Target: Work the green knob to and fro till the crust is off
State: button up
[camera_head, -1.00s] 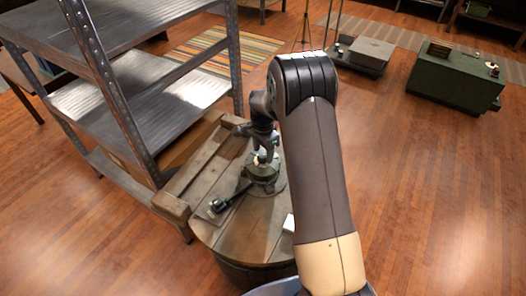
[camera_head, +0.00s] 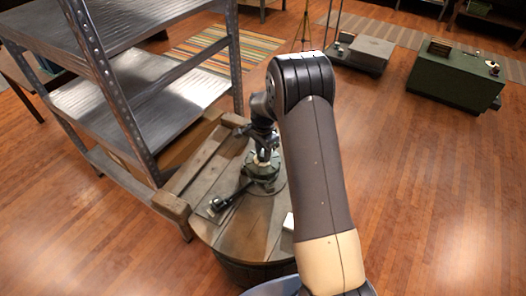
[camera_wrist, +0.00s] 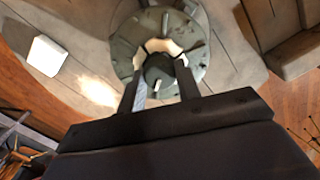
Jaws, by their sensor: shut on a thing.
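A round grey-green fitting (camera_wrist: 199,62) stands on the barrel top, with raised marks around its rim. It shows in the head view (camera_head: 262,172) under my wrist. At its middle is a pale, cream-coloured ring around a dark centre, which I take for the knob (camera_wrist: 160,72). My gripper (camera_wrist: 159,82) points down over it, one finger on each side, shut on the knob. In the head view my gripper (camera_head: 264,153) is small and partly dark against the fitting. I cannot tell which patches are crust.
The wooden barrel top (camera_head: 229,236) also holds a black-handled tool (camera_head: 226,200) and a white block (camera_wrist: 47,55). A wooden bench (camera_head: 186,186) and metal shelving (camera_head: 150,85) stand close on the left. The floor to the right is open up to a green box (camera_head: 452,78).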

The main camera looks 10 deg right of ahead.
jog(key=shift+n+b, duration=0.3)
jog(key=n+b, duration=0.2)
jog(key=n, duration=0.1)
jog(key=shift+f+n, duration=0.1)
jog(key=shift+n, duration=0.3)
jog(key=n+b, duration=0.2)
jog(key=n, duration=0.4)
jog(key=n+b, duration=0.1)
jog(key=n, duration=0.4)
jog(key=shift+n, duration=0.4)
jog(key=n, duration=0.4)
jog(key=shift+n, duration=0.3)
jog(key=o, duration=1)
